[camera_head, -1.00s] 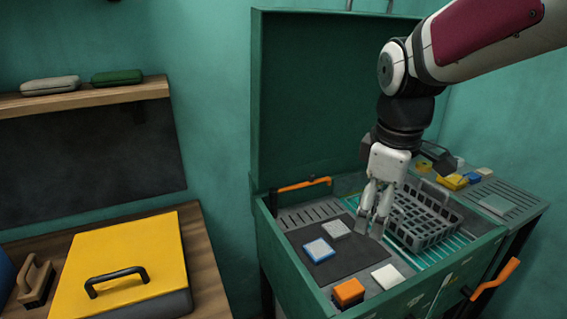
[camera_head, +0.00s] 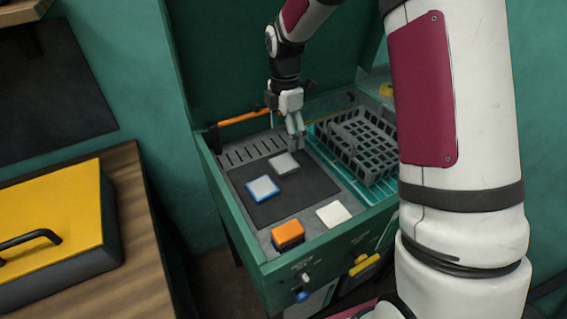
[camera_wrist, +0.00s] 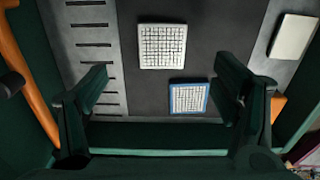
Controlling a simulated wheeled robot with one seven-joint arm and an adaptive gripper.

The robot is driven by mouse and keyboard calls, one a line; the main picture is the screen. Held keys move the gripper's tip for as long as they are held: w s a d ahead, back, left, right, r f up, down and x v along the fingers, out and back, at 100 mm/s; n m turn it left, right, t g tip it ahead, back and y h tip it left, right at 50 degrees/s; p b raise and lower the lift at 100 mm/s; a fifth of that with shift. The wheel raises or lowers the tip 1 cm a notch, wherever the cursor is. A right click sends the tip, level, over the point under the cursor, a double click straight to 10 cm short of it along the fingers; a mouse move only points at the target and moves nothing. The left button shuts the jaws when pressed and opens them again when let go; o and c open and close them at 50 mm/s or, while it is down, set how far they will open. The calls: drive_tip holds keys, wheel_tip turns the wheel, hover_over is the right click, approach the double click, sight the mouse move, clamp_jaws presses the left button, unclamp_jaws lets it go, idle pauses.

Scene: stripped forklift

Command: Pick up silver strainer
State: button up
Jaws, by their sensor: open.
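The silver strainer (camera_head: 283,164) is a small, flat, pale grey square with a mesh top. It lies on the dark mat (camera_head: 292,197) inside the green chest. In the wrist view the strainer (camera_wrist: 161,46) shows at the top middle, beyond the fingertips. My gripper (camera_head: 295,145) is open and empty, above the far edge of the mat, near the strainer. In the wrist view my gripper (camera_wrist: 163,82) has its fingers wide apart. A blue-framed mesh square (camera_head: 262,189) lies next to the strainer and shows between the fingers (camera_wrist: 189,98).
A grey basket (camera_head: 358,150) stands right of the mat. An orange block (camera_head: 288,235) and a white square (camera_head: 333,214) lie at the chest's front. The raised green lid (camera_head: 260,60) stands behind my gripper. A yellow-topped case (camera_head: 50,205) is on the left bench.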

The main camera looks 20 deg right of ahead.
hover_over(284, 162)
wheel_tip(284, 162, down, 4)
drive_tip(key=shift+d+f, duration=0.1)
drive_tip(key=shift+d, duration=0.05)
drive_tip(key=shift+s+f, duration=0.1)
drive_tip(key=shift+f, duration=2.45)
drive_tip(key=c, duration=1.5)
